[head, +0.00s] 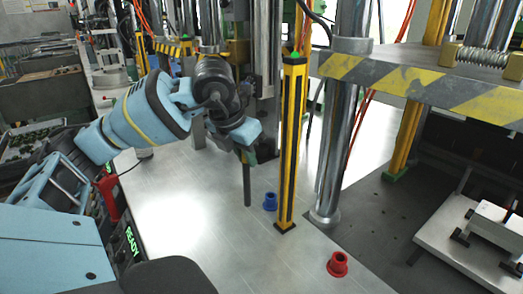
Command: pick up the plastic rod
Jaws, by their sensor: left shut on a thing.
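A dark grey plastic rod (247,186) hangs upright below my left gripper (245,153), which is shut on its upper end. The rod's lower end is close to the metal tabletop (190,235); I cannot tell whether it touches. My left arm comes in from the left and its wrist hides part of the fingers. My right gripper is not in view.
A blue flanged cup (270,202) stands just right of the rod, and a red one (338,264) is nearer the front. A yellow and black post (290,150) and a chrome column (332,150) rise close by. A striped press plate (430,80) overhangs at right.

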